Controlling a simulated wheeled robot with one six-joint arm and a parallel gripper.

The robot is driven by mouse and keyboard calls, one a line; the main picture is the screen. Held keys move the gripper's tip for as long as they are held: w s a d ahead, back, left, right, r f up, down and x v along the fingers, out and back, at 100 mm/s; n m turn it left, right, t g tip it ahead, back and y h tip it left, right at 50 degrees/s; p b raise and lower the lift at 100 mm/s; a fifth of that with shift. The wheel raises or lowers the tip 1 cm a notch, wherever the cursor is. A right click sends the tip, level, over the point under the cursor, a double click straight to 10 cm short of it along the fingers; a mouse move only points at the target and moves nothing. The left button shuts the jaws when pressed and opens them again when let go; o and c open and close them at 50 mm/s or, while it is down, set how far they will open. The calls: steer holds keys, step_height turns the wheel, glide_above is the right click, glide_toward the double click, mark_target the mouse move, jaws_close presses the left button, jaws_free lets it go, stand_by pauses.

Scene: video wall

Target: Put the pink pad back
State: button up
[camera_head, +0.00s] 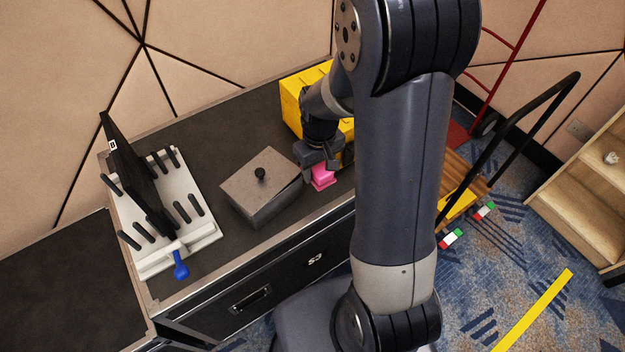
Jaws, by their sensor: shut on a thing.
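The pink pad (321,177) is near the front edge of the dark counter, right of the grey lidded box. My gripper (320,165) points down and is shut on the pink pad. Its upper part is hidden by the fingers, and I cannot tell whether the pad touches the counter. The grey box (262,200) has its lid on, with a black knob on top. A yellow box (293,104) stands just behind my gripper, partly hidden by my arm.
A pale rack (205,229) with black pegs, a dark upright panel (134,175) and a blue handle (180,267) stands at the left. The counter behind the grey box is clear. A cart with a black handle (525,110) stands at right on the floor.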

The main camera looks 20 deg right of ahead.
mark_target(317, 195)
steer(key=shift+w+f, duration=0.1)
step_height(317, 195, down, 5)
steer(key=shift+r, duration=0.1)
steer(key=c, duration=0.3)
steer(key=f, duration=0.4)
steer(key=shift+s+f, duration=0.2)
steer(key=shift+w+f, duration=0.15)
steer(key=o, duration=1.2)
steer(key=shift+o, duration=0.2)
steer(key=shift+r, duration=0.2)
step_height(317, 195, up, 12)
steer(key=shift+f, duration=0.1)
